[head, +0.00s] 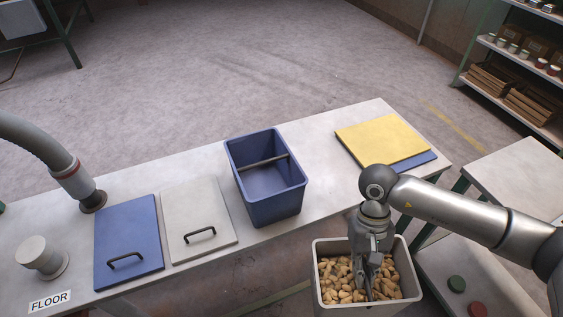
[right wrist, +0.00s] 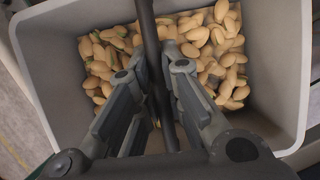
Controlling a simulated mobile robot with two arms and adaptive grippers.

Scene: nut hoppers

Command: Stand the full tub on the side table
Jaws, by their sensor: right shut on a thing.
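The full tub (head: 318,282) is a pale grey, open-topped tub filled with tan nuts, in front of the long bench in the head view. In the right wrist view its wall (right wrist: 285,60) surrounds the nuts, and a dark bar handle (right wrist: 150,40) crosses its middle. My right gripper (head: 368,285) reaches down into the tub from above, shut on the bar handle; its fingers (right wrist: 162,95) lie either side of the bar. The tub looks level; its underside is hidden. The side table (head: 515,178) has a bare pale top at the right. My left gripper is not in view.
The long bench (head: 318,130) carries an empty blue tub (head: 265,195), a blue lid (head: 128,240), a pale lid (head: 198,215) and a yellow panel (head: 380,140). A lower pale surface with green (head: 456,284) and red (head: 477,309) discs lies right of the full tub.

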